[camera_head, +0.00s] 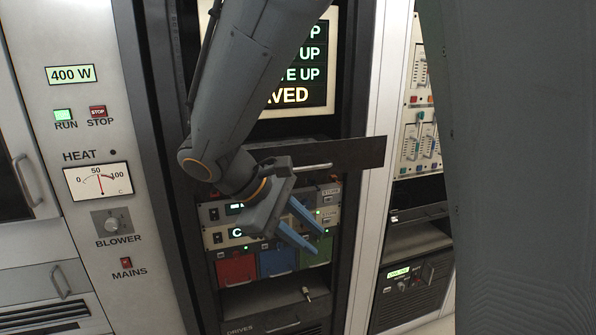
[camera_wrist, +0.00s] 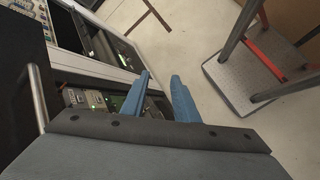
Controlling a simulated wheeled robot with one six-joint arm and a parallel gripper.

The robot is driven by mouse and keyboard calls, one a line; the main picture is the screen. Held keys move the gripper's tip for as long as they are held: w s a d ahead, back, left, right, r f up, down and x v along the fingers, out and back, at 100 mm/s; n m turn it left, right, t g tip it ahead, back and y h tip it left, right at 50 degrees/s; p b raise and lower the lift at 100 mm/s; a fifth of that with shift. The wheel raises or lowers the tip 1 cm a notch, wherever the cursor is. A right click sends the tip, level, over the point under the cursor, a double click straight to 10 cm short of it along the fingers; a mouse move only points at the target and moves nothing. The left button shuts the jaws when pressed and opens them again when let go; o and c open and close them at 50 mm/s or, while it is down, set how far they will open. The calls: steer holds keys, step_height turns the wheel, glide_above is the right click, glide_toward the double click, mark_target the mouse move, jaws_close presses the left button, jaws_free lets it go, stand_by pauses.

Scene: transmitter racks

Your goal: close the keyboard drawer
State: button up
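The keyboard drawer (camera_head: 357,153) is a dark panel in the middle rack, below the lit screen. Its front stands out from the rack, so the drawer is pulled out at least part way. A pale bar handle (camera_head: 314,166) runs along the front; part of the drawer is hidden behind my arm. My gripper (camera_head: 302,227) is below and in front of the handle, with its two blue fingers apart and nothing between them. In the wrist view my gripper (camera_wrist: 161,95) is also open, and a metal bar (camera_wrist: 38,96), likely the handle, is at the left, clear of the fingers.
Below the drawer are rack units with red (camera_head: 236,269), blue and green modules. A control panel (camera_head: 105,215) stands to the left and another rack (camera_head: 418,170) to the right. The wrist view shows a step stool (camera_wrist: 260,75) on the open floor.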

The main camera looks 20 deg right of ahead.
mark_target(296, 170)
steer(key=w+a+r+n+t+h+b, duration=0.1)
steer(key=w+a+r+t+h, duration=0.25)
steer(key=r, duration=0.25)
steer(key=w+a+r+n+t+h+b, duration=0.1)
steer(key=w+a+r+t+h, duration=0.15)
steer(key=w+r, duration=0.2)
steer(key=shift+g+h, duration=0.4)
steer(key=p+x, duration=0.1)
steer(key=x, duration=0.4)
steer(key=s+r+p+x, duration=0.1)
steer(key=x, duration=0.2)
steer(key=shift+d+p, duration=0.2)
steer(key=shift+p, duration=0.15)
steer(key=shift+w, duration=0.1)
jaws_close()
